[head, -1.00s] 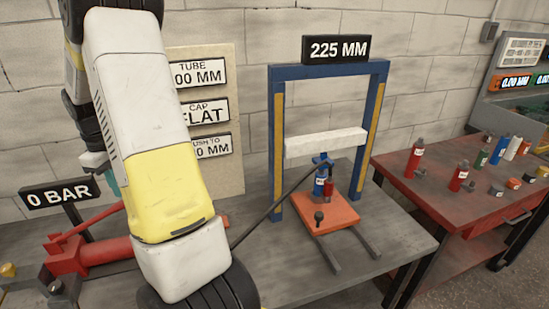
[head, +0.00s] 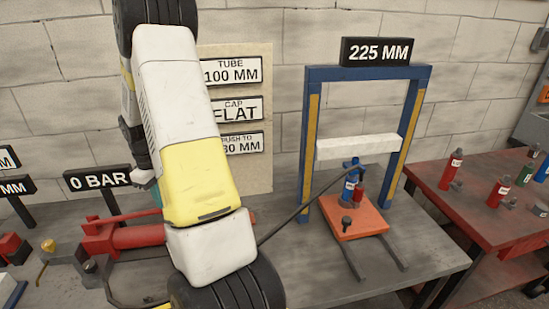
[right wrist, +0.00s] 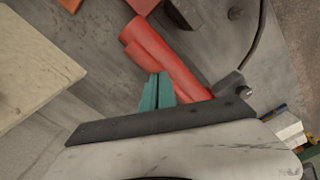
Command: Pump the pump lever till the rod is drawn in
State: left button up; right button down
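The red hand pump (head: 125,238) lies on the bench at the left, with its red pump lever (head: 128,217) slanting above the body and its far end hidden behind my right arm. The sign above it reads 0 BAR (head: 97,180). My right gripper (right wrist: 157,90) has its teal fingers together, over the red pump in the right wrist view; I see nothing between them, and contact is unclear. A bit of it (head: 157,194) shows beside my arm. The blue cylinder (head: 351,181) stands on an orange plate (head: 357,223); its rod is not clearly seen. My left gripper is out of view.
The blue press frame (head: 310,150) has a white crossbeam (head: 357,148) and a 225 MM sign (head: 378,52). A dark hose (head: 300,208) runs from behind my arm to the cylinder. A red table (head: 480,205) with bottles stands right. A signboard (head: 262,180) stands behind.

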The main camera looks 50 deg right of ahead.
notch_tip(320, 180, down, 2)
jog(key=shift+f, duration=0.1)
jog(key=shift+r, duration=4.1)
